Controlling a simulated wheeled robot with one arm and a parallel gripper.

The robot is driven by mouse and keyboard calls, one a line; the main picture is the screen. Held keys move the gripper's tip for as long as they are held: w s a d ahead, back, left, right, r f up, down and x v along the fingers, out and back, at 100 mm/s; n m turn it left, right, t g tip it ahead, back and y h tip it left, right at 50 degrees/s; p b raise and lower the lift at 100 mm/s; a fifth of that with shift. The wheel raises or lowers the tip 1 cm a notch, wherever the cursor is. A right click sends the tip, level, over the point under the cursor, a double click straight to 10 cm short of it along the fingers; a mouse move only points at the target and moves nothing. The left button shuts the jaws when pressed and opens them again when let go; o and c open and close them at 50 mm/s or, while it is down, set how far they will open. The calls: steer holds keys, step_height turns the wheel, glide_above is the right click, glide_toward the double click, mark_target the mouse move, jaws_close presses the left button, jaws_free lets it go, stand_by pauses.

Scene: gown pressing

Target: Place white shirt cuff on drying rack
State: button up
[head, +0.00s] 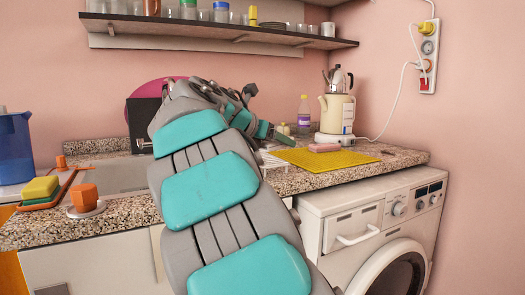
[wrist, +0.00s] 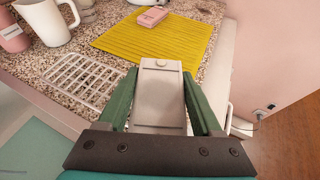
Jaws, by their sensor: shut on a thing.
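My gripper (wrist: 158,82) is shut on a pale grey-white flat piece with a small round button near its far end, the white shirt cuff (wrist: 160,98). The cuff is between the two green fingers in the wrist view. The drying rack (wrist: 78,79) is a white wire grid lying on the speckled counter, left of the cuff and apart from it in that view. In the head view my gripper (head: 276,134) is above the counter, and the rack (head: 272,161) shows partly behind my arm. I cannot make out the cuff there.
A yellow ribbed mat (head: 325,159) with a pink block (head: 324,147) lies right of the rack. A cream kettle (head: 337,112) stands behind it. A white mug (wrist: 48,20) and a pink bottle (wrist: 12,32) stand beyond the rack. A washing machine (head: 375,225) is below the counter.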

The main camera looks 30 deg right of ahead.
steer(key=w+d, duration=0.1)
steer(key=w, duration=0.2)
steer(key=w+d, duration=0.1)
steer(key=w, duration=0.3)
steer(key=w+d+f+p, duration=0.1)
steer(key=w+d, duration=0.1)
steer(key=w, duration=0.2)
steer(key=shift+w, duration=0.2)
steer(key=shift+d+f+b, duration=0.1)
steer(key=shift+f+b, duration=0.75)
steer(key=shift+f, duration=1)
steer(key=shift+f, duration=0.1)
steer(key=o, duration=1.5)
steer(key=shift+w, duration=0.1)
steer(key=p+v, duration=0.1)
steer(key=v, duration=1.1)
